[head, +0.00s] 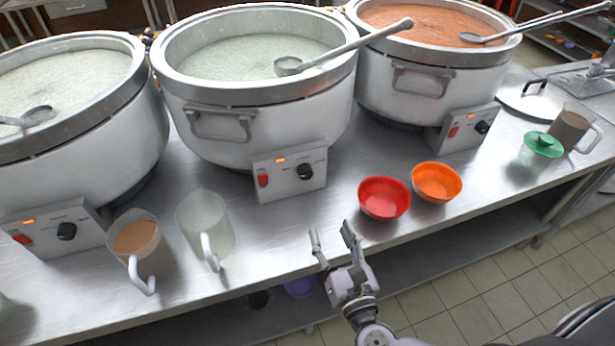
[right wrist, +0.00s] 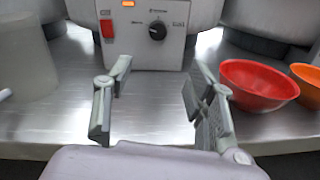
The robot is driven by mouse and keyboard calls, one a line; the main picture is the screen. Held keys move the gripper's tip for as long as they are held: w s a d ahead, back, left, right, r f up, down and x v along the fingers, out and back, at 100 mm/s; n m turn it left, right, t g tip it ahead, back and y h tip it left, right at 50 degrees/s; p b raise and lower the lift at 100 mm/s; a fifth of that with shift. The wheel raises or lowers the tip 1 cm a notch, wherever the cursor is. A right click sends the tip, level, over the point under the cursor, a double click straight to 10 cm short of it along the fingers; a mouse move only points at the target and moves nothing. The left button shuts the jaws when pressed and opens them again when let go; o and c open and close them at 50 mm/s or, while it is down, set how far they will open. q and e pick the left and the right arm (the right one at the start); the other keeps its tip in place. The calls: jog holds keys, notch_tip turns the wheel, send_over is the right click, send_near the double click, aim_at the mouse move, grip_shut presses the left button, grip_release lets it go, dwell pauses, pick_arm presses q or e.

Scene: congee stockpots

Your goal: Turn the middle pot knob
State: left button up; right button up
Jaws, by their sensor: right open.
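The middle pot (head: 250,90) holds pale congee, with a ladle (head: 340,48) resting across its rim. Its control box (head: 288,172) on the front has a red switch, a lit orange indicator and a black knob (head: 305,171). The knob also shows in the right wrist view (right wrist: 157,30), ahead of the gripper and slightly above its fingers. My right gripper (head: 333,238) is open and empty near the table's front edge, below and to the right of the knob. In the right wrist view its fingers (right wrist: 158,108) are spread apart, touching nothing. My left gripper is not in view.
A red bowl (head: 384,198) and an orange bowl (head: 436,182) sit right of the control box. A clear pitcher (head: 206,225) and a pitcher with brown liquid (head: 140,240) stand to its left. Similar pots with control boxes flank the middle one. Bare steel table lies before the knob.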

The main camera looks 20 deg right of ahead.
aim_at(307, 176)
jog(key=w+p, duration=0.2)
jog(key=w, duration=1.5)
jog(key=shift+w+p, duration=0.15)
jog(key=shift+p, duration=0.2)
jog(key=shift+c, duration=0.3)
jog(key=c, duration=1.1)
